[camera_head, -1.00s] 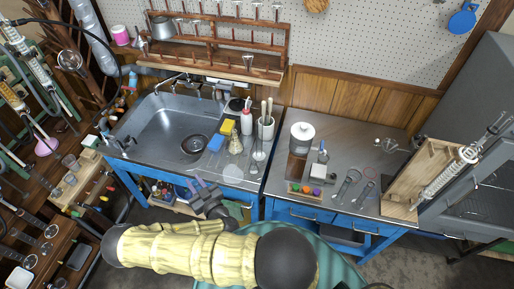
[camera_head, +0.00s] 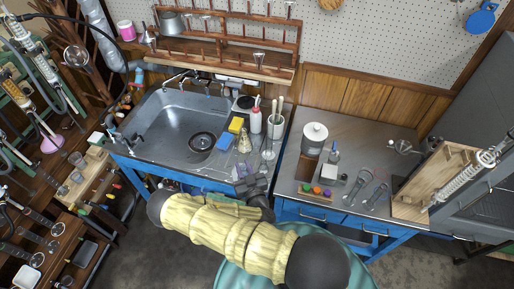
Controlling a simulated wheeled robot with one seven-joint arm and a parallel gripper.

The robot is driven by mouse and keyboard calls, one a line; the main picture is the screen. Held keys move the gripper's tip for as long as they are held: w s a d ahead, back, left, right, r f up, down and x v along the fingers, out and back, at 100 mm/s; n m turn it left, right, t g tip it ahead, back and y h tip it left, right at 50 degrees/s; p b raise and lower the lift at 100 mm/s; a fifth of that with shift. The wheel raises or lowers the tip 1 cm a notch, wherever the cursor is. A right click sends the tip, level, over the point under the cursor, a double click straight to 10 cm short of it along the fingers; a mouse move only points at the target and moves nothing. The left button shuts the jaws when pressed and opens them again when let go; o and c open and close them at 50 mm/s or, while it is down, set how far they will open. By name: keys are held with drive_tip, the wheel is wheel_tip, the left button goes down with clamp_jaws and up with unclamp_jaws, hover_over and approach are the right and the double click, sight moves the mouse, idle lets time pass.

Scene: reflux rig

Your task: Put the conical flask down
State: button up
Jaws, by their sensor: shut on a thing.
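My gripper (camera_head: 248,182) is at the front edge of the sink counter, at the end of my yellow-sleeved arm. It is shut on a small clear glass shape (camera_head: 240,172), which I take to be the conical flask. Its outline is faint and partly covered by the gripper. I cannot tell whether it touches the counter (camera_head: 215,176) or is held just above it.
A beige cone-shaped item (camera_head: 244,145), a blue sponge (camera_head: 225,142), a yellow sponge (camera_head: 236,125), a white bottle (camera_head: 256,121) and a utensil pot (camera_head: 276,126) stand just behind. The sink (camera_head: 180,125) is left. The right-hand bench (camera_head: 345,145) has some bare room.

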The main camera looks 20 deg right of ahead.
idle(0.3)
drive_tip(key=w+f+m+h+b, duration=0.2)
drive_tip(key=w+f+h+b, duration=0.2)
drive_tip(key=w+b, duration=1.1)
wheel_tip(320, 180, down, 3)
drive_tip(key=b, duration=1.4)
drive_tip(key=shift+w+a+m+g+b, duration=0.2)
drive_tip(key=shift+a+m+g+b, duration=0.1)
drive_tip(key=shift+a+m, duration=0.1)
drive_tip(key=shift+f, duration=0.15)
drive_tip(key=shift+f, duration=2.9)
drive_tip(key=shift+f, duration=2.1)
